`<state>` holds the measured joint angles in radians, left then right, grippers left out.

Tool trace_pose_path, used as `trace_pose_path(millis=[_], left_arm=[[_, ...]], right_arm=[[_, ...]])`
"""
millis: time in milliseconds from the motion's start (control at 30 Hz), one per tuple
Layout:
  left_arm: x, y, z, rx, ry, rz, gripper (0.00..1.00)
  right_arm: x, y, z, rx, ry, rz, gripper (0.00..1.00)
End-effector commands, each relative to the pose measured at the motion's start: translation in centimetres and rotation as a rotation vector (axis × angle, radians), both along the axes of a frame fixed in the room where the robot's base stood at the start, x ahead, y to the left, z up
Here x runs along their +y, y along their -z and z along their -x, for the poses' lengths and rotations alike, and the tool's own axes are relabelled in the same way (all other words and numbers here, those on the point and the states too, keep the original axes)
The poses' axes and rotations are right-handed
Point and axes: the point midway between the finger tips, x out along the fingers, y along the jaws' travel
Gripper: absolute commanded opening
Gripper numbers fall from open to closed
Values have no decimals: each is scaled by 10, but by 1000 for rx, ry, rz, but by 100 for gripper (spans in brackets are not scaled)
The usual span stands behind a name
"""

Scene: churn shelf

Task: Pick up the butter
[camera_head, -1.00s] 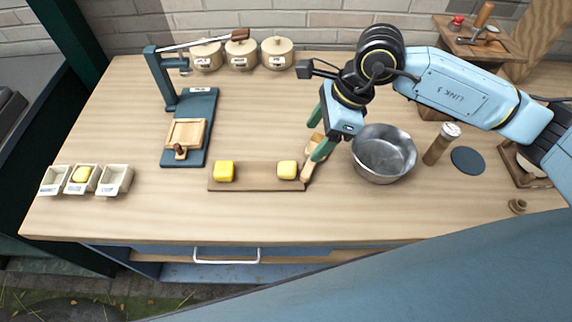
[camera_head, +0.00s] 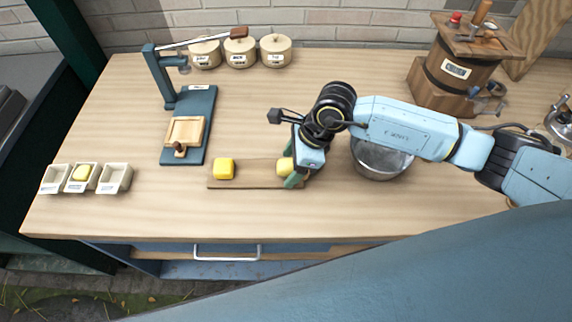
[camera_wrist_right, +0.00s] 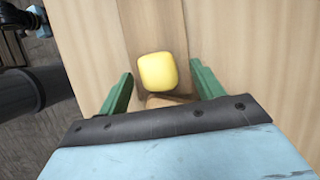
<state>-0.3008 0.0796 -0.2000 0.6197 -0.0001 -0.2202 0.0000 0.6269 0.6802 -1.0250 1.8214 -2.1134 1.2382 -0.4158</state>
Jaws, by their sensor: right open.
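Two yellow butter blocks lie on the wooden board (camera_head: 256,174). The left butter block (camera_head: 224,168) is clear of the gripper. The right butter block (camera_head: 284,166) is partly hidden by my right gripper (camera_head: 292,168). In the right wrist view this butter block (camera_wrist_right: 157,71) lies a little ahead of and between the two green fingertips of the right gripper (camera_wrist_right: 158,82). The fingers are apart and the block is not clamped. A third yellow block (camera_head: 82,173) lies in a small tray at the left. My left gripper is not in view.
A metal bowl (camera_head: 378,162) stands right of the gripper, partly behind my arm. A blue press (camera_head: 197,120) stands left of centre. Lidded pots (camera_head: 240,52) stand at the back, and a wooden churn (camera_head: 455,72) at the back right. The front strip of table is clear.

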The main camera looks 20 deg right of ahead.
Motion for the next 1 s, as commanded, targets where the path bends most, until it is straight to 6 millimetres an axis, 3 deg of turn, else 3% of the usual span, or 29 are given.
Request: trace_pose_path(millis=[100,467,767,1000], left_arm=[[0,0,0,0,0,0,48],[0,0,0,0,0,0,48],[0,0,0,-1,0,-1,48],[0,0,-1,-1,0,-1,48]], right_arm=[[0,0,0,0,0,0,66],[0,-1,0,0,1,0,20],[0,-7,-1,-3,1,-1,20],[0,-52,-1,-6,-2,-2,20]])
